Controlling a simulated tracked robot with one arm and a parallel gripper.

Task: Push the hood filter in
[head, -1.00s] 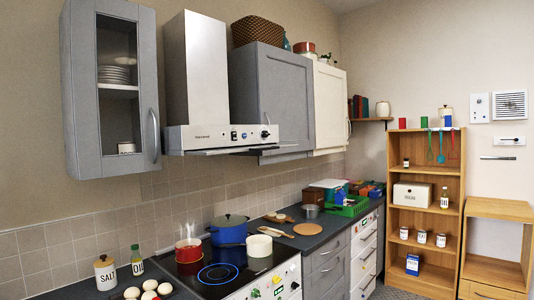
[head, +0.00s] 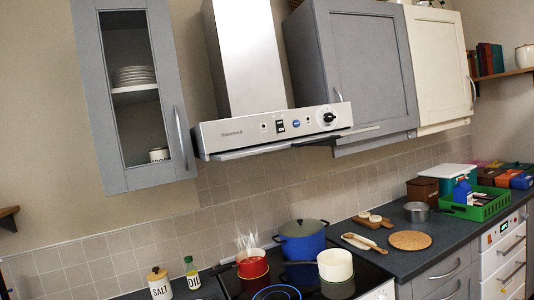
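The steel range hood (head: 272,128) is on the wall between the glass-door cabinet and the grey cabinet, above the hob. Its front panel carries a dark knob, a switch and a blue button. A thin flat plate, which looks like the hood filter (head: 262,149), sticks out below the front panel. A dark piece shows under its right part, and a light edge reaches right past the hood below the grey cabinet. How far the plate is out is hard to tell. My gripper is not in view.
Below, the hob (head: 335,278) holds a steaming red pot (head: 252,266), a blue pot (head: 302,244) and a white pot (head: 335,266). The glass-door cabinet (head: 90,80) and grey cabinet (head: 370,65) flank the hood. The air in front of the hood looks clear.

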